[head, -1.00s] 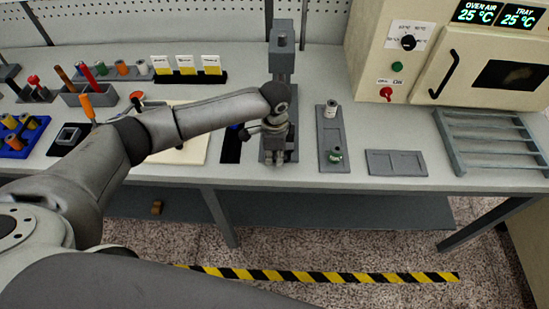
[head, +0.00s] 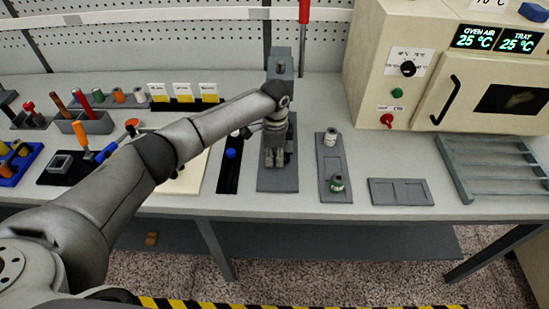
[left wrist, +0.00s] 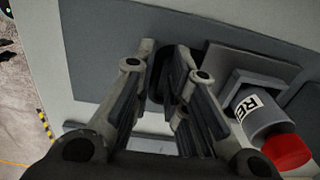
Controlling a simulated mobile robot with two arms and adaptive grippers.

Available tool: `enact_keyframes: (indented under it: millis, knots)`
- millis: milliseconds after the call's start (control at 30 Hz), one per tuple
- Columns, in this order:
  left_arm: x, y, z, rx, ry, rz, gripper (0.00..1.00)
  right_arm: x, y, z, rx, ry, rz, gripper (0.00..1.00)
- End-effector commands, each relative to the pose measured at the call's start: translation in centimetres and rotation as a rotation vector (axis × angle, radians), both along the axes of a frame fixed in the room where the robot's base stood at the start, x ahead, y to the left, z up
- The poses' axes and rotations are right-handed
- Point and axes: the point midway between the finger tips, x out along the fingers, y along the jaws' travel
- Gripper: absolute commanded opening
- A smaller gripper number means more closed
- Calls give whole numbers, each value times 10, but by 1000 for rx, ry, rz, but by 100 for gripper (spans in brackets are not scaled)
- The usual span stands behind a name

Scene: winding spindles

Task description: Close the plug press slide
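The plug press is a grey column (head: 281,66) on a flat grey base plate (head: 278,182), in the middle of the bench in the head view. My left gripper (head: 275,157) points down over this plate, in front of the column. In the left wrist view, the left gripper (left wrist: 165,60) has its fingers apart, with a dark upright piece (left wrist: 163,75) between them; I cannot tell whether they touch it. Beside the fingers, a grey cylinder with a label and red end (left wrist: 288,151) lies by a grey square block (left wrist: 262,78). The slide is not clearly distinguishable. My right gripper is not in view.
A black strip with a blue knob (head: 231,153) lies left of the press. Right of it are a grey tray (head: 324,170) with two small spools, a flat grey plate (head: 402,184), a slatted rack (head: 490,160) and the oven (head: 455,65).

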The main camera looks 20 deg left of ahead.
Motion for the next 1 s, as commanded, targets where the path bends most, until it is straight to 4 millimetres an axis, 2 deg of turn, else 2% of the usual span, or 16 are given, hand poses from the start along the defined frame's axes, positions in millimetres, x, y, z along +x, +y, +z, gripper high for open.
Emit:
enact_keyframes:
  millis: [33,100,400,533,1000]
  knots:
    - [3,1,4,-1,-11,2,20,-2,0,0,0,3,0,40]
    - [3,1,3,-1,-9,2,29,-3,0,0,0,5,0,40]
    - [1,0,2,-1,-2,1,30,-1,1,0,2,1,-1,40]
    - [1,0,11,-2,-3,1,30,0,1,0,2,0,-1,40]
    - [2,0,101,-2,-6,2,30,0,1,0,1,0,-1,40]
